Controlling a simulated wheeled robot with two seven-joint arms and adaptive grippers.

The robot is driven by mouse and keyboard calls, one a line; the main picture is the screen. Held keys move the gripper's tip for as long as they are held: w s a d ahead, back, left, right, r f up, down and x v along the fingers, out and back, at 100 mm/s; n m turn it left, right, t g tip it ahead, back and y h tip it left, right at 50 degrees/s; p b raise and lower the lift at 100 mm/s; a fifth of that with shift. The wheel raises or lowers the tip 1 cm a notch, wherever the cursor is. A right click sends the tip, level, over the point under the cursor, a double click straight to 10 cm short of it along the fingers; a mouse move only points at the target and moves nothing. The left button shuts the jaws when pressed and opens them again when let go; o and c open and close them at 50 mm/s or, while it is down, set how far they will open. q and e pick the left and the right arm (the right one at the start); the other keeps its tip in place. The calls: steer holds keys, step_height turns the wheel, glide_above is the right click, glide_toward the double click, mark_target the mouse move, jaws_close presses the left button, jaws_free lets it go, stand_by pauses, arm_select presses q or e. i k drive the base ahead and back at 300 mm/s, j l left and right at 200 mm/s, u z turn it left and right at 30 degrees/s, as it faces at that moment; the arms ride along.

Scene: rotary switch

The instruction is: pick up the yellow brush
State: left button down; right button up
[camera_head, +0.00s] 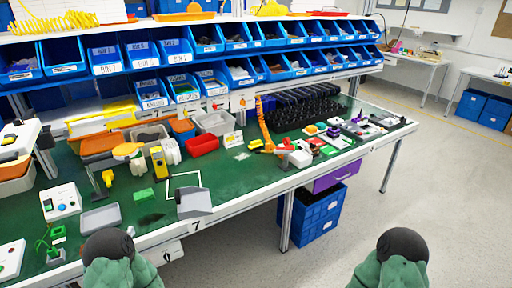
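I cannot make out a yellow brush with certainty. Several small yellow things lie on the left part of the green bench top (235,180). One is a small yellow object (111,214) near the front, next to a grey tray (100,219). Another is an upright yellow and black piece (160,162) further back. A yellow piece (107,177) stands at the left on a thin dark support. Two green arm parts of mine with dark round caps show at the bottom edge. Neither gripper is in view.
Rows of blue bins (180,88) stand above the back of the bench. A white box with knobs (62,203) sits at the left. A red bin (202,146) and an orange arm-like device (264,130) stand further back. Blue crates (317,215) sit under the bench. The right floor is clear.

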mark_target(254, 146)
steer(key=i+l, duration=0.7)
steer(key=i+u, duration=0.05)
